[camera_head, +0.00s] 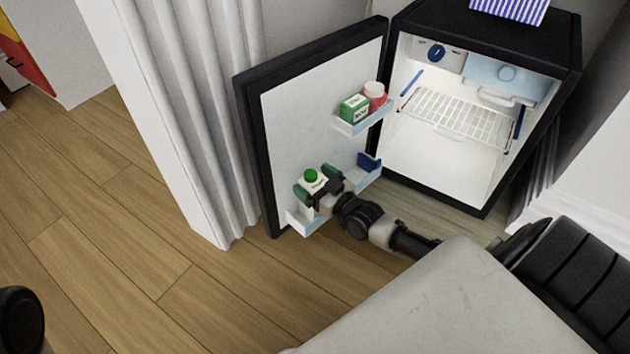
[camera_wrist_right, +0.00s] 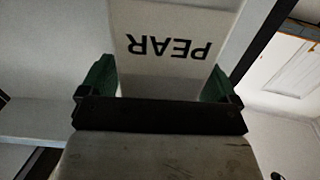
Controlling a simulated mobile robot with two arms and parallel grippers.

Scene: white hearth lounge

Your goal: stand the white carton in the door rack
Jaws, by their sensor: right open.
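The white carton (camera_head: 311,184) with a green cap stands roughly upright at the lower door rack (camera_head: 298,221) of the open fridge door. My right gripper (camera_head: 318,188) is at the carton, its green-padded fingers open, one on each side of it. In the right wrist view, the carton (camera_wrist_right: 170,70) shows the word PEAR upside down between the fingers (camera_wrist_right: 158,82). Whether the pads touch it is unclear. The carton's base is hidden, so I cannot tell whether it rests on the rack floor. My left gripper is not in view.
The upper door rack (camera_head: 362,124) holds a green-and-white box (camera_head: 354,108) and a red jar (camera_head: 375,96). A dark blue item (camera_head: 368,162) is at the lower rack's right end. The fridge interior (camera_head: 450,125) has a wire shelf. A curtain (camera_head: 190,110) stands left of the door.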

